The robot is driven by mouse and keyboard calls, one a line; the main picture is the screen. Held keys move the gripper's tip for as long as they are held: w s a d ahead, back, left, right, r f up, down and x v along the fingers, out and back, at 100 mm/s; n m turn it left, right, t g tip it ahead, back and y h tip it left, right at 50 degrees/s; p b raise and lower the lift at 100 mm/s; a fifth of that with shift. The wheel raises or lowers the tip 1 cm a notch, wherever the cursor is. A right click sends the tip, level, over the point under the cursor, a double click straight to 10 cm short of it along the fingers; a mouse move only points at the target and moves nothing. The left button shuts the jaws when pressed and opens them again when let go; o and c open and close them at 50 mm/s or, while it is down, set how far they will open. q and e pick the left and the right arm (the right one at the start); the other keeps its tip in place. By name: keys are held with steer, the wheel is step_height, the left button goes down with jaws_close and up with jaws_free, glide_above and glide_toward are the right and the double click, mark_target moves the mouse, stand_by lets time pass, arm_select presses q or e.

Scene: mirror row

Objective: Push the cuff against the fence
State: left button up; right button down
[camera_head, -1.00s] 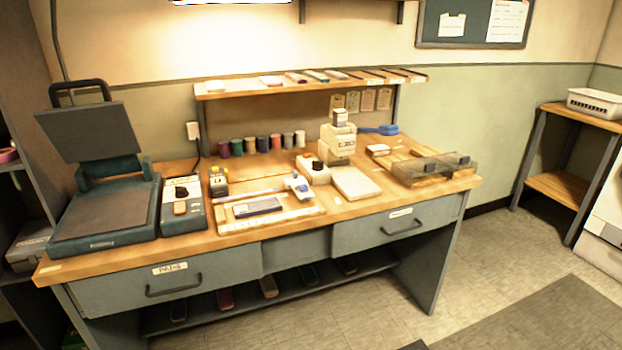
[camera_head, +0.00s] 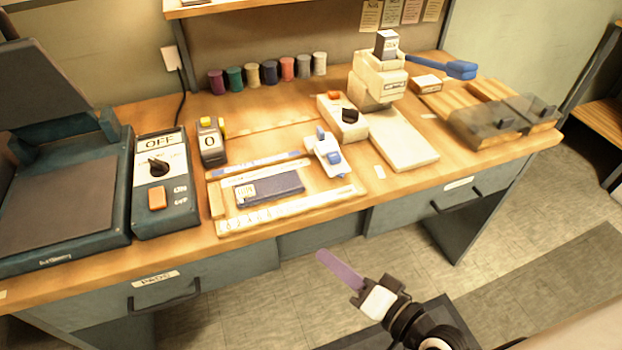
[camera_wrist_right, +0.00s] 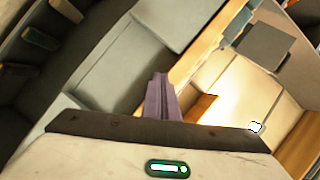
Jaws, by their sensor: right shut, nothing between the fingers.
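The cuff appears to be the flat dark blue piece (camera_head: 270,187) with a pale label, lying inside a light wooden measuring jig. A ruler strip (camera_head: 285,208) runs along the jig's front and a blue-and-white strip (camera_head: 255,166) along its back. A short upright wooden bar (camera_head: 215,200) stands at its left end; I cannot tell which edge is the fence. The cuff is apart from the left bar. My right gripper (camera_head: 322,256) has purple fingers, shut and empty, in front of the bench and away from the cuff. The fingers also show in the right wrist view (camera_wrist_right: 160,78).
A white-and-blue clamp-like tool (camera_head: 327,153) stands at the jig's right. A control box (camera_head: 162,185) reading OFF and a heat press (camera_head: 60,205) stand left. A counter (camera_head: 211,142) showing 0 is behind the jig. The bench's front edge (camera_head: 310,222) lies between gripper and jig.

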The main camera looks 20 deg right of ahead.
mark_target(317, 192)
steer(key=w+d+r+m+t+h, duration=0.1)
steer(key=w+d+r+m+t, duration=0.25)
steer(key=r+m, duration=0.35)
steer(key=shift+m+g, duration=0.25)
steer(key=shift+m, duration=0.05)
steer(key=x, duration=0.3)
steer(key=p+x, duration=0.1)
steer(key=x, duration=0.2)
steer(key=d+x, duration=0.1)
steer(key=x, duration=0.2)
steer(key=shift+w+f+p, duration=0.1)
steer(key=shift+w+p, duration=0.15)
steer(key=shift+p, duration=0.1)
steer(key=shift+w+a, duration=0.1)
steer(key=shift+w, duration=0.35)
arm_select(q)
steer(key=shift+a+r, duration=0.25)
steer(key=shift+r, duration=0.25)
